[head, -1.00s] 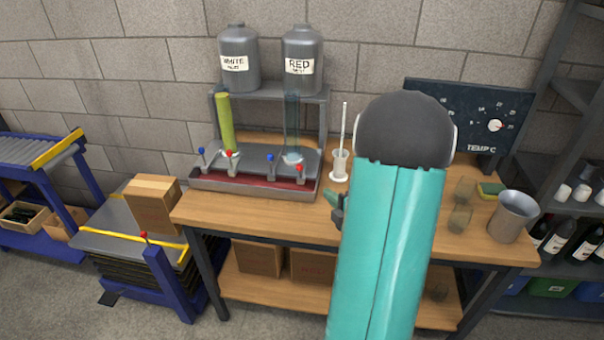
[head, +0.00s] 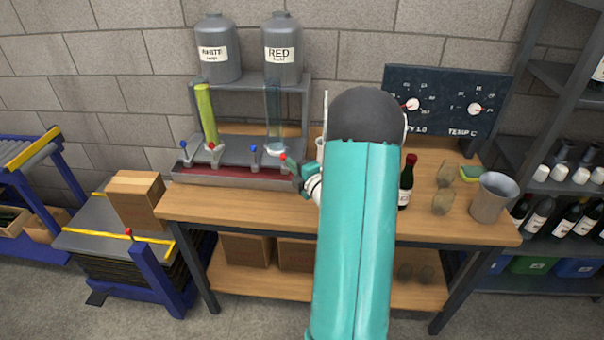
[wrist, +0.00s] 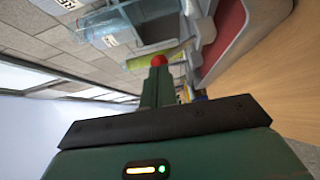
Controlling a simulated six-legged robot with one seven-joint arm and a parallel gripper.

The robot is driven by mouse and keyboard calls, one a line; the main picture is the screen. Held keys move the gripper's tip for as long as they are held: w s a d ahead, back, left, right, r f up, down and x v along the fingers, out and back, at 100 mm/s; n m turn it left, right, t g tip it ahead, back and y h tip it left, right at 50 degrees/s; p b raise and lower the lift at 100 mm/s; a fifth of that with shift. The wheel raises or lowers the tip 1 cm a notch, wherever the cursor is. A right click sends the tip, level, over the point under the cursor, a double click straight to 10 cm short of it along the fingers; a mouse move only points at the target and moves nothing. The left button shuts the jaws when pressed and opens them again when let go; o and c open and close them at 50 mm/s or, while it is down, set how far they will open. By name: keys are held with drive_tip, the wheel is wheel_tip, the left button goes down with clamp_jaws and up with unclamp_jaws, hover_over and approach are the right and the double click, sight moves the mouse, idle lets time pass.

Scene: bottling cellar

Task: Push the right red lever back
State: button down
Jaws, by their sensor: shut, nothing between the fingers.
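The right red lever (head: 283,157) has a red ball knob and stands at the front right of the grey filling unit (head: 190,172) on the wooden bench. A red knob (wrist: 158,61), apparently the same one, shows in the wrist view just beyond my fingertips. My gripper (head: 296,174) is shut and empty, close to the front right of this lever. It also shows in the wrist view (wrist: 157,75). I cannot tell whether the fingers touch the knob. A blue lever (head: 253,149) stands to its left, and another red lever (head: 211,147) with a blue one is further left.
A clear tube (head: 273,110) below the RED tank (head: 282,50) and a yellow-green tube (head: 206,115) below the WHITE tank (head: 217,50) stand behind the levers. A dark bottle (head: 406,182), glasses and a metal bucket (head: 492,197) are on the right. The front left bench top is clear.

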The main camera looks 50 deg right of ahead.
drive_tip(key=shift+w+d, duration=0.1)
drive_tip(key=shift+w, duration=0.4)
drive_tip(key=w+d+r+m+g, duration=0.1)
drive_tip(key=w+d+r+m+g+y, duration=0.1)
drive_tip(key=shift+d+g, duration=0.35)
drive_tip(key=shift+g, duration=0.05)
idle(0.7)
